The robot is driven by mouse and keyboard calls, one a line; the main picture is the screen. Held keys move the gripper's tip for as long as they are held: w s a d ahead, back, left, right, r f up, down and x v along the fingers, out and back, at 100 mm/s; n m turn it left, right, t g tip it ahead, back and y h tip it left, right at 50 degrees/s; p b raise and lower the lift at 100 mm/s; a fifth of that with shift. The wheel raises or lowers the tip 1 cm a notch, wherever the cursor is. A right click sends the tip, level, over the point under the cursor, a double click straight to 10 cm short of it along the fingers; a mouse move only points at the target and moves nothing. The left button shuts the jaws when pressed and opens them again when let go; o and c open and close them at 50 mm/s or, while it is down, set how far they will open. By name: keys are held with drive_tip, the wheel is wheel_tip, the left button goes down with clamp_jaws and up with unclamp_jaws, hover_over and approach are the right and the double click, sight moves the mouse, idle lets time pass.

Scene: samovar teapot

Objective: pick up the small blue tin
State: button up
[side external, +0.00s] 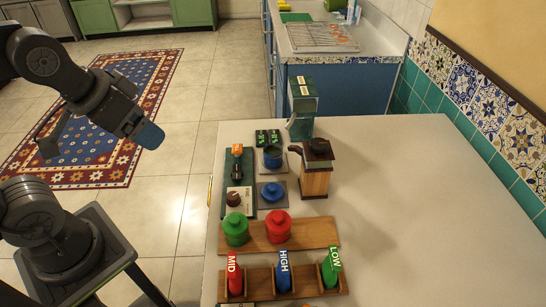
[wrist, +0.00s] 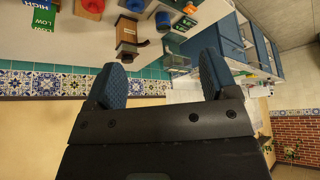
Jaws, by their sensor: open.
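My gripper (side external: 150,135) is up in the air, left of the table and well apart from the tin. In the wrist view my gripper (wrist: 162,62) has its two blue fingers spread, with nothing held between them.
The table's right side (side external: 420,210) is clear.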

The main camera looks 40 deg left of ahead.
drive_tip(key=shift+o, duration=0.6)
drive_tip(key=m+g, duration=0.6)
drive_tip(key=m, duration=0.3)
hover_over(271, 153)
drive_tip(key=s+d, duration=0.1)
wheel_tip(271, 153, down, 14)
drive_tip(key=f, duration=0.8)
drive_tip(key=shift+s+d+f, duration=0.3)
drive_tip(key=shift+f, duration=1.25)
drive_tip(key=shift+s+f, duration=0.1)
drive_tip(key=shift+f, duration=1.25)
